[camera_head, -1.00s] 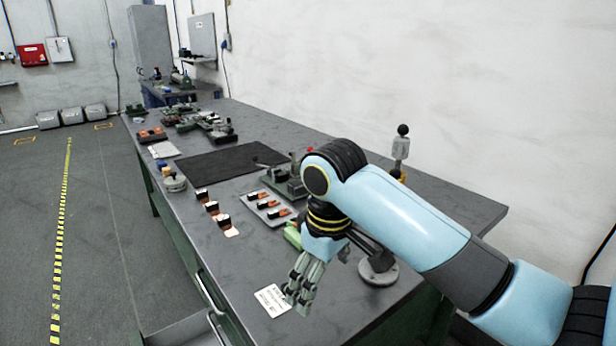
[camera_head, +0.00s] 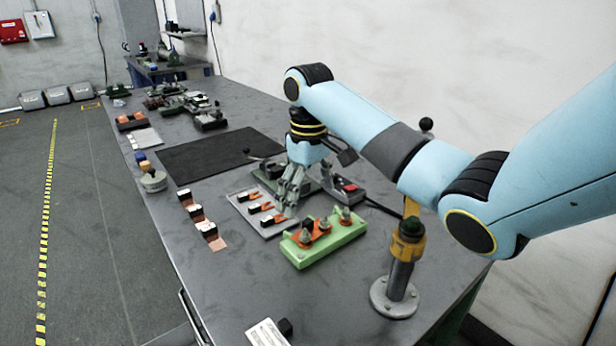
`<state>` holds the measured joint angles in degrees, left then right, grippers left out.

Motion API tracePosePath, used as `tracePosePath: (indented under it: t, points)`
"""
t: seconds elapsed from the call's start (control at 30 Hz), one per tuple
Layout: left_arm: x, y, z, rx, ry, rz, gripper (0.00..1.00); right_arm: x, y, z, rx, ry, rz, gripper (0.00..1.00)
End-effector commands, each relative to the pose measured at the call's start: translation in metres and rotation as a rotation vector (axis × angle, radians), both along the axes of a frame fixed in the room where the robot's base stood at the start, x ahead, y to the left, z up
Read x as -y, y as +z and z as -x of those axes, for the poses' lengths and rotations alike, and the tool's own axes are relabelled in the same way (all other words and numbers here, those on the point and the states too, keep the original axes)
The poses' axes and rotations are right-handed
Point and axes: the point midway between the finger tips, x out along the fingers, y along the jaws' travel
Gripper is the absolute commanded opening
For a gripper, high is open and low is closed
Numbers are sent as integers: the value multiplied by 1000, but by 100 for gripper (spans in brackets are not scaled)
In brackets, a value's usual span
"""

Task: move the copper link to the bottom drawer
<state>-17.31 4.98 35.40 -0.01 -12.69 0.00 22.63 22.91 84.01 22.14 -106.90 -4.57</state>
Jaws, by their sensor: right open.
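A copper-orange strip, likely the copper link (camera_head: 313,232), lies on a green block (camera_head: 325,243) among several metal posts. My right gripper (camera_head: 290,208) points down just behind the green block, near the right edge of a grey tray (camera_head: 262,212). Its fingers are open and nothing shows between them; whether they touch anything I cannot tell. The tray holds several black-and-copper pieces. The drawers are mostly hidden below the bench's left edge; only a handle-like bar (camera_head: 188,314) shows, so I cannot pick out the bottom drawer. My left gripper is not in view.
A post with a yellow collar (camera_head: 408,245) stands on a round base right of the green block. Copper pieces with black-and-white blocks (camera_head: 203,222) lie left of the tray. A dark mat (camera_head: 215,153) lies behind. The grey bench (camera_head: 220,285) front is mostly clear.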

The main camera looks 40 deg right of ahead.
Motion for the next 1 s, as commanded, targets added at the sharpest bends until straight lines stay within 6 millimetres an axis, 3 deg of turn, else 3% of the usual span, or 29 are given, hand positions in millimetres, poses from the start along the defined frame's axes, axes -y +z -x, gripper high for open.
tracePosePath:
  t: [0.13,0.33,0.5,0.77,1.0]
  points:
    - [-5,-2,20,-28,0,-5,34,0,-31,1,-3,-1,-1,100]
    - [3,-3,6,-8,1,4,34,0,-59,0,-1,-1,0,100]
    - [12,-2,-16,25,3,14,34,0,-69,0,1,1,1,100]
    - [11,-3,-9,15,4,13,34,0,-70,0,1,1,1,100]
    - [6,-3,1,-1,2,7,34,0,-70,0,1,0,1,70]
